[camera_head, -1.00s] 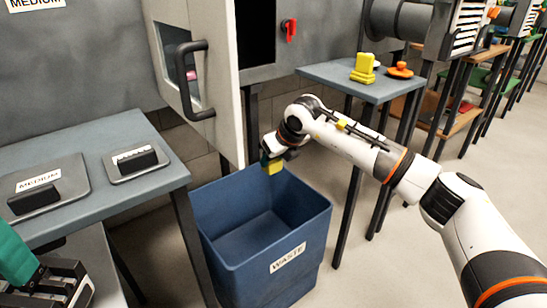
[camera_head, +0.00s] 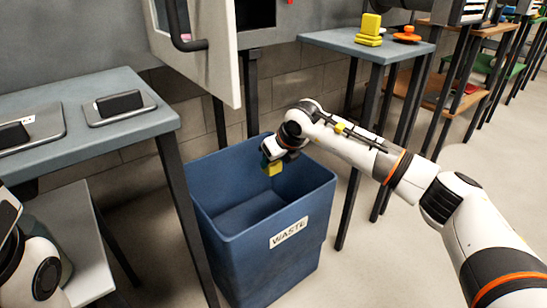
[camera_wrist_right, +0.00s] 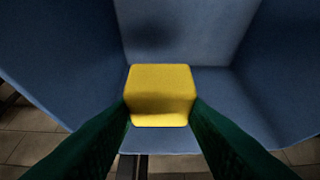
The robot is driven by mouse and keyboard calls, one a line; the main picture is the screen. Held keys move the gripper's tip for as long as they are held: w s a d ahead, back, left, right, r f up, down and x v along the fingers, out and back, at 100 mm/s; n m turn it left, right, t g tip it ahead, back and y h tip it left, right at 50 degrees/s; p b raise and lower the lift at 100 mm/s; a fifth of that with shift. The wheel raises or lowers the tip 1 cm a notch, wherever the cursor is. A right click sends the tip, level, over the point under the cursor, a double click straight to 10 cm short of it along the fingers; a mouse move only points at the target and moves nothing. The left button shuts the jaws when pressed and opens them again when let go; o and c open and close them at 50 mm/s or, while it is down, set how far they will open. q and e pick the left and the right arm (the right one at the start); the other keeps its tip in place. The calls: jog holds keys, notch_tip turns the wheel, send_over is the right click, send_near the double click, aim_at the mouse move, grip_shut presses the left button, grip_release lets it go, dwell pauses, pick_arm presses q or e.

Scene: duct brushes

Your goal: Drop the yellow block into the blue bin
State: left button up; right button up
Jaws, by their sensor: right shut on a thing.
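The blue bin (camera_head: 225,245), labelled WASTE, stands on the floor in the middle of the head view. Its open top faces up. The yellow block (camera_head: 273,169) is held over the bin's opening, close to its back right side. My right gripper (camera_head: 272,163) points down and is shut on the block. In the right wrist view the block (camera_wrist_right: 160,95) sits between two dark green fingers, with the blue inner walls (camera_wrist_right: 60,60) of the bin around and below it. In the head view an arm part of mine shows at the lower left; my left gripper is not visible.
A grey-blue table (camera_head: 75,135) with dark-handled plates (camera_head: 120,105) stands left of the bin. A smaller table (camera_head: 365,47) at the back right holds a yellow object (camera_head: 370,30) and an orange one (camera_head: 407,34). An open cabinet door (camera_head: 200,50) hangs behind the bin.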

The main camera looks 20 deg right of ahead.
jog(key=o, duration=1)
jog(key=shift+r, duration=0.1)
